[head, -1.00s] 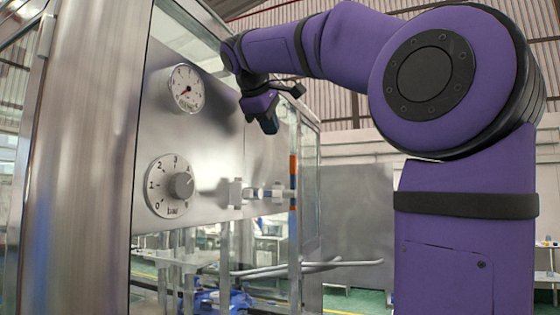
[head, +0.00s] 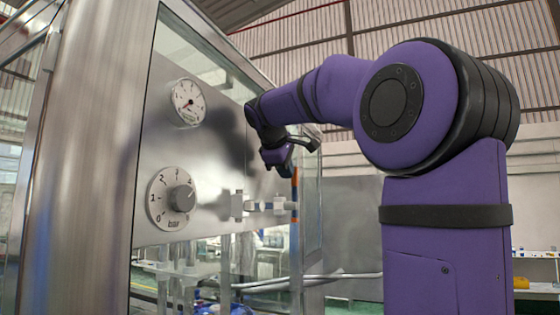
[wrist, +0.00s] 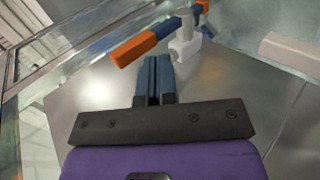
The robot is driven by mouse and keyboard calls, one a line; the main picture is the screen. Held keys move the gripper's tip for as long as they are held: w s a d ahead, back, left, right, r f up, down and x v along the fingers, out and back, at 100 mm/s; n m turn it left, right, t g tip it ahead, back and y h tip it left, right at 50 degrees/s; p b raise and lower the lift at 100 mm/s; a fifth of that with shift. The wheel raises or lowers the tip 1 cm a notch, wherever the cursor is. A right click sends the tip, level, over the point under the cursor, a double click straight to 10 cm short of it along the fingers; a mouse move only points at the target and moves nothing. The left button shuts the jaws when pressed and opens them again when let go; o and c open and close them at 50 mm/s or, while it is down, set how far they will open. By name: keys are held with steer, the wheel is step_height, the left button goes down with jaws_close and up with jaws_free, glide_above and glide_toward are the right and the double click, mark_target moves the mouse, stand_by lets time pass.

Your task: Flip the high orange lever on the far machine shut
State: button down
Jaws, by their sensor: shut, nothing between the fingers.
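The lever has an orange end (wrist: 133,50) and a blue section beside a white fitting (wrist: 184,46) in the wrist view. In the head view the orange lever (head: 295,184) stands roughly upright at the right side of the machine's steel panel. My gripper (wrist: 154,60) is shut and empty, its blue fingertips just short of the lever, near where orange meets blue. In the head view my gripper (head: 284,169) is at the lever's upper end and partly covers it. I cannot tell whether they touch.
The steel panel (head: 215,150) carries a round gauge (head: 188,101) and a numbered dial (head: 172,198). A glazed metal frame (head: 95,130) stands at the left. Pipes (head: 310,282) run below the panel. A pale bar (wrist: 290,50) lies right of the lever.

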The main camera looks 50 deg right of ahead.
steer(key=shift+w+d, duration=0.2)
steer(key=shift+d, duration=0.35)
steer(key=shift+w+d, duration=0.2)
steer(key=shift+d, duration=0.35)
steer(key=shift+d, duration=0.15)
